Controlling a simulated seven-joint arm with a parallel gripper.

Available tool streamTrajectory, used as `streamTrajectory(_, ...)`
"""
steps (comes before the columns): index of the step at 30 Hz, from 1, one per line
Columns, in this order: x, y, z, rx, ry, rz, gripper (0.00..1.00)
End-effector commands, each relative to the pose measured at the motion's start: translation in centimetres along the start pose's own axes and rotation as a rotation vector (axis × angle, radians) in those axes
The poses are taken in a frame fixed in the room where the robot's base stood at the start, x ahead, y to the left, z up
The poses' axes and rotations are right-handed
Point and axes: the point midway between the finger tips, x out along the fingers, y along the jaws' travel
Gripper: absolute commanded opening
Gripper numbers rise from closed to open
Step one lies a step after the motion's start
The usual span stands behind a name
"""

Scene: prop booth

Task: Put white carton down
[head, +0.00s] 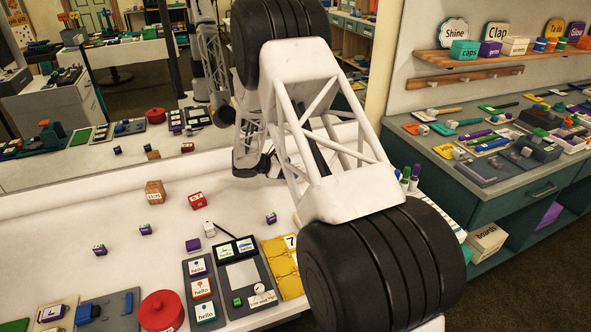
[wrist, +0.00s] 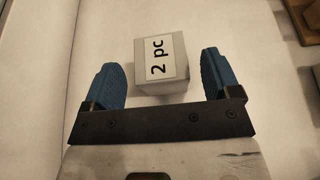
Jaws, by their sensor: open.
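The white carton (wrist: 150,85), a small box labelled "2 pc", shows in the wrist view between the two blue fingers of my gripper (wrist: 161,62). The gripper is open, with a gap on each side of the carton; neither finger visibly touches it. The carton seems to rest on the pale surface below. In the head view my arm's large white lattice links and black joints fill the middle and hide the gripper. I cannot make out the labelled carton there.
A mirror stands behind.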

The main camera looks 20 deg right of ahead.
Motion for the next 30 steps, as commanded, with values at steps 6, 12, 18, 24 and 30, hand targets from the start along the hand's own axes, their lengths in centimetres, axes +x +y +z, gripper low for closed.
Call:
streamTrajectory(6,-3.7,0.0,-0.1,-0.001,0.0,0.002,0.83)
streamTrajectory(12,-6.5,0.0,-0.1,-0.001,-0.001,0.001,0.83)
streamTrajectory(18,-7.9,0.0,0.0,-0.001,0.0,0.001,0.83)
streamTrajectory(24,-8.2,0.0,0.0,-0.001,-0.001,0.0,0.83)
streamTrajectory(30,-8.2,0.0,0.0,-0.001,-0.001,0.0,0.83)
